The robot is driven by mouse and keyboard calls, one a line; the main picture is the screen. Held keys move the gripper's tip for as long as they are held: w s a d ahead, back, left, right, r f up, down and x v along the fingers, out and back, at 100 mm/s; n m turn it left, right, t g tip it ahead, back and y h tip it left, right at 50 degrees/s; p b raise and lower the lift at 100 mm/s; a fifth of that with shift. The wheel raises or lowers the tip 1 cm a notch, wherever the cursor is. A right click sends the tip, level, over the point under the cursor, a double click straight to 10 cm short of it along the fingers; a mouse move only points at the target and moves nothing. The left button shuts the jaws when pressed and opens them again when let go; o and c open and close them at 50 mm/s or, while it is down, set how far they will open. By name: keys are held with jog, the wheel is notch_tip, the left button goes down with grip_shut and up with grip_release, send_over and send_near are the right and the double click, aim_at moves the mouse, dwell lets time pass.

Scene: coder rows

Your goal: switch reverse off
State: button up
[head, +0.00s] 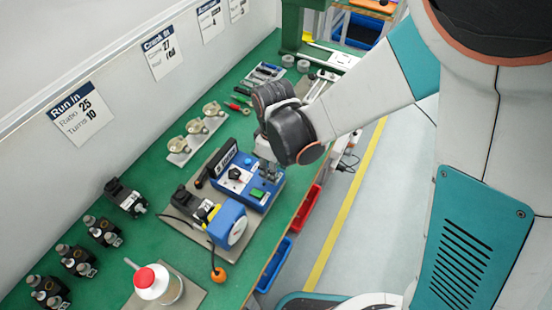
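A blue control box (250,182) stands on a grey plate on the green bench. Its light panel carries a black knob (234,174) and a green button (257,193). Which of its controls is the reverse switch is too small to read. My gripper (268,170) is at the right part of the box, low over the panel. My dark wrist hides most of it, so neither its opening nor any contact with the panel shows.
A blue and black motor unit (228,224) with an orange-ended cable is in front of the box. Several black units (78,260) line the left. Light round parts (196,126) stand behind. Red and blue bins (305,208) hang at the bench edge.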

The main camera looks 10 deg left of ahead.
jog(key=shift+f, duration=0.55)
grip_shut()
jog(key=shift+w+a+g+h+b, duration=0.1)
jog(key=shift+a+g+h+b, duration=0.3)
jog(key=shift+h, duration=0.5)
jog(key=shift+r+h, duration=0.15)
jog(key=shift+h, duration=0.35)
grip_release()
